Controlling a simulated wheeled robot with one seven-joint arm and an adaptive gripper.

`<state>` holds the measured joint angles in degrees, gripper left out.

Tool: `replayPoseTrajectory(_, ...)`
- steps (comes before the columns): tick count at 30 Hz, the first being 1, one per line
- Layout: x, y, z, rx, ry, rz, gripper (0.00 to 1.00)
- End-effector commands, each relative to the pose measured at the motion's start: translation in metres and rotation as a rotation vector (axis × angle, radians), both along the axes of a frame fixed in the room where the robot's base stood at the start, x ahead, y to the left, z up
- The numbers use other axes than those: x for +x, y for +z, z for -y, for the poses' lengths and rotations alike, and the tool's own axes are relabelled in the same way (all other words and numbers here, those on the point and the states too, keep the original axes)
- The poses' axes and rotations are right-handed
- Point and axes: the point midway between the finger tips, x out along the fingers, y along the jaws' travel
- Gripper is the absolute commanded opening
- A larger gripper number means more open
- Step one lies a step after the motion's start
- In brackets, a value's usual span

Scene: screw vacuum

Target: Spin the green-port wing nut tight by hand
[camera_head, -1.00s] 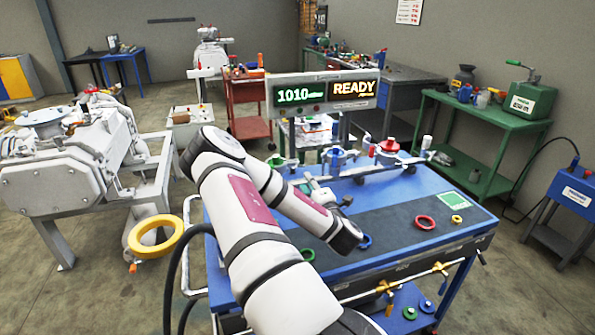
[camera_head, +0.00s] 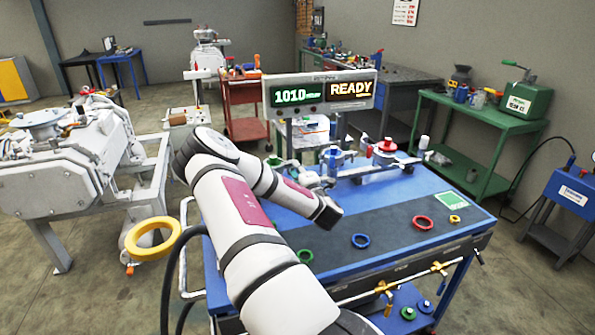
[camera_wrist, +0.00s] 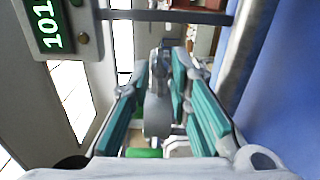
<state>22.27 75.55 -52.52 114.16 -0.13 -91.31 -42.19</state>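The green port (camera_head: 275,160) stands at the back left of the blue bench, below the display. Its wing nut is too small to make out in the head view. My gripper (camera_head: 312,178) is over the back of the bench, right of the green port, partly hidden by my arm. In the wrist view my gripper (camera_wrist: 158,85) has its teal-padded fingers apart. A grey metal part (camera_wrist: 158,115) shows between them; I cannot tell whether it touches the pads. A green patch (camera_wrist: 145,153) shows low between the fingers.
The display (camera_head: 322,92) reads 1010 and READY above the bench. Blue (camera_head: 333,158) and red (camera_head: 385,148) ports stand right of the green one. Green (camera_head: 306,256), blue (camera_head: 361,241) and red (camera_head: 423,222) rings lie on the dark mat.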

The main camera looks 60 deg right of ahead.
Motion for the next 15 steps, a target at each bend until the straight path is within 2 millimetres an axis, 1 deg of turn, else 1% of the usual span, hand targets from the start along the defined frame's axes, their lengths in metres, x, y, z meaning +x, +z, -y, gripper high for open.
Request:
replayPoseTrajectory(10,-0.0005,-0.0002,-0.0002,0.008,0.0,0.005,0.0)
replayPoseTrajectory(15,-0.0011,0.0007,-0.0001,0.043,0.0,0.035,0.0)
